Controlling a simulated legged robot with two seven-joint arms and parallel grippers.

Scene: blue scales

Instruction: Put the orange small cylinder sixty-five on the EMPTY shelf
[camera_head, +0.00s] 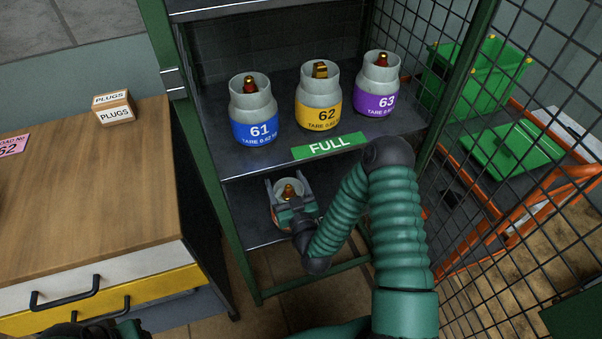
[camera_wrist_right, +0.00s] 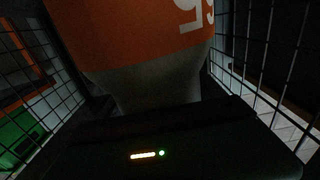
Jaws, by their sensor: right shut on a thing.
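The small cylinder (camera_head: 289,186) has a pale grey top, a brass and red valve and an orange band. It is at the front left of the lower shelf (camera_head: 240,200), below the shelf marked FULL. My right gripper (camera_head: 291,201) is shut on it from the front. In the right wrist view the orange cylinder (camera_wrist_right: 130,35) fills the top, with part of a white number showing upside down. Whether its base touches the shelf is hidden.
Cylinders 61 (camera_head: 253,112), 62 (camera_head: 319,97) and 63 (camera_head: 378,84) stand on the upper shelf behind the green FULL sign (camera_head: 330,145). A mesh wall (camera_head: 500,130) closes the right side. A wooden bench (camera_head: 90,200) with a PLUGS box (camera_head: 114,107) stands left.

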